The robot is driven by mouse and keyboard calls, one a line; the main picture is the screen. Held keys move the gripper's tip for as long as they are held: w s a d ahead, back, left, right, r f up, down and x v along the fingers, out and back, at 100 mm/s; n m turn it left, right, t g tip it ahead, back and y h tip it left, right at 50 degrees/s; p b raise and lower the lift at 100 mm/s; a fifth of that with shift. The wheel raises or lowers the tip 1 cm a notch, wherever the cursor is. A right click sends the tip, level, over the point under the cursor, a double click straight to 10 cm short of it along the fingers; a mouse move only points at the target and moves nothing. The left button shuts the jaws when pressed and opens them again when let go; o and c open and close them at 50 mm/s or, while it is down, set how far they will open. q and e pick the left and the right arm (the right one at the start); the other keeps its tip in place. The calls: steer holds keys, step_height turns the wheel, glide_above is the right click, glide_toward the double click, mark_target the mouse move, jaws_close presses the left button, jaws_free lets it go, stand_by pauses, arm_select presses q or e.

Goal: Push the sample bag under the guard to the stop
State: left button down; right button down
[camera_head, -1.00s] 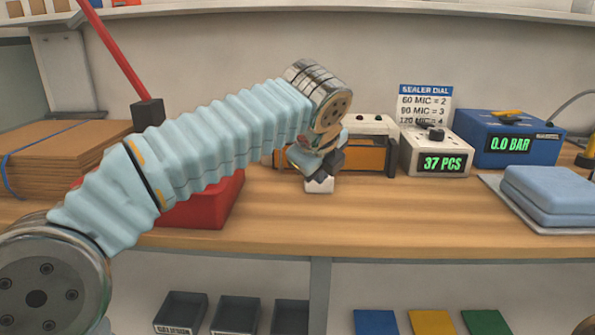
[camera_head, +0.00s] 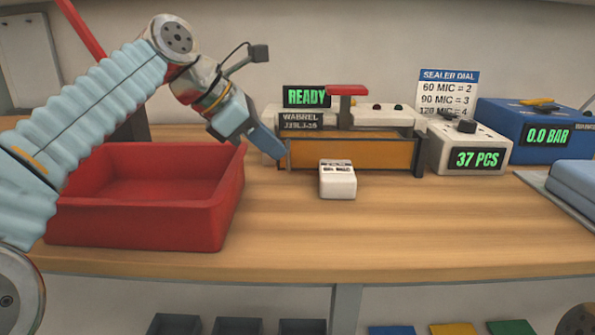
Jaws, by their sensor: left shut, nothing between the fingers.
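The orange guard (camera_head: 350,155) is a low panel along the front of the sealer (camera_head: 385,117), with dark posts at its ends. The sealer shows READY on its display. A dark post (camera_head: 419,155) stands at the guard's right end; I cannot tell whether it is the stop. I cannot make out a sample bag; the space behind the guard is hidden. My left gripper (camera_head: 276,149) is shut and empty, pointing down and right at the guard's left end. I cannot tell whether it touches it. My right gripper is not in view.
A small white box (camera_head: 338,182) with dark marks on top stands just before the guard. An empty-looking red bin (camera_head: 145,225) is at left. A counter reading 37 PCS (camera_head: 467,145) and a blue unit (camera_head: 530,125) stand right. The front wooden bench (camera_head: 400,235) is clear.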

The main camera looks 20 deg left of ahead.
mark_target(323, 176)
arm_select(q)
steer(key=w+d+f+n+b, duration=0.1)
steer(key=f, duration=0.1)
steer(key=w+d+f, duration=0.2)
steer(key=w+d+f+n+b, duration=0.1)
steer(key=f, duration=0.1)
steer(key=shift+w+d+f+n+b, duration=0.25)
steer(key=shift+w+d+n+b, duration=0.05)
steer(key=shift+d, duration=0.1)
steer(key=shift+w+d+r+p, duration=0.25)
steer(key=shift+w+d+p, duration=0.35)
steer(key=shift+p, duration=0.55)
steer(key=shift+w+d+f, duration=0.1)
steer(key=shift+d+f, duration=0.1)
steer(key=shift+f, duration=0.1)
